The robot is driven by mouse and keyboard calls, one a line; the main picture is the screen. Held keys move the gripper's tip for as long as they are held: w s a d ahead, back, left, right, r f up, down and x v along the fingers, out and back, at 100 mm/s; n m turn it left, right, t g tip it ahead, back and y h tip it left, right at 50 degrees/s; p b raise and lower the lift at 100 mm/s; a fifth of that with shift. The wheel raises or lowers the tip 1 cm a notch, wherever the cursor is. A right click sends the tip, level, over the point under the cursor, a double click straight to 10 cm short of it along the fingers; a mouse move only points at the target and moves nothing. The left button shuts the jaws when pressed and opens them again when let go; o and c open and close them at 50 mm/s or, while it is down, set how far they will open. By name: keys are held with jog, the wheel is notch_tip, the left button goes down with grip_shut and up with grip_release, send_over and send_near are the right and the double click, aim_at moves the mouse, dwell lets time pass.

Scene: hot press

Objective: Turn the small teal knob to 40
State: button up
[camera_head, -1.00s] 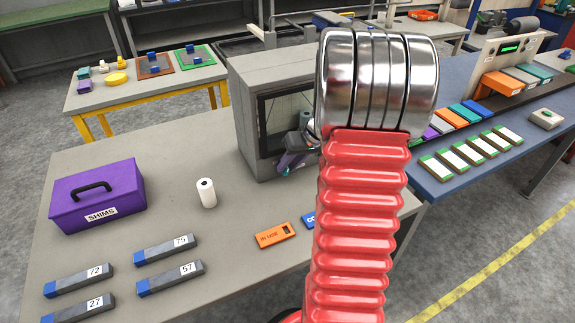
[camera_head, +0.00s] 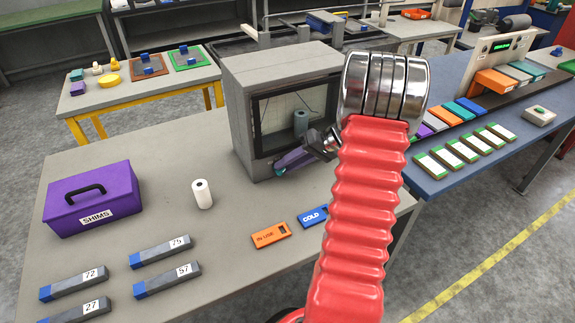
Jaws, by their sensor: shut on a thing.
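The grey press (camera_head: 240,115) stands at the back of the near table, its windowed front facing right. A grey-teal cylinder (camera_head: 301,121) shows in its window. My gripper (camera_head: 292,160) is at the lower front of the press, small and partly behind my arm. It is shut at the press's lower front edge, where purplish parts show.
On the near table (camera_head: 140,180) are a purple SHIMS box (camera_head: 95,198), a white roll (camera_head: 202,194), several numbered bars, an orange IN USE tag (camera_head: 271,235) and a blue COLD tag (camera_head: 313,216). A blue bench (camera_head: 440,185) stands at the right.

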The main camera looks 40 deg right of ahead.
jog(key=o, duration=0.8)
jog(key=v, duration=1.3)
jog(key=shift+s+d+r, duration=0.1)
jog(key=shift+s+r, duration=0.1)
jog(key=shift+s, duration=0.05)
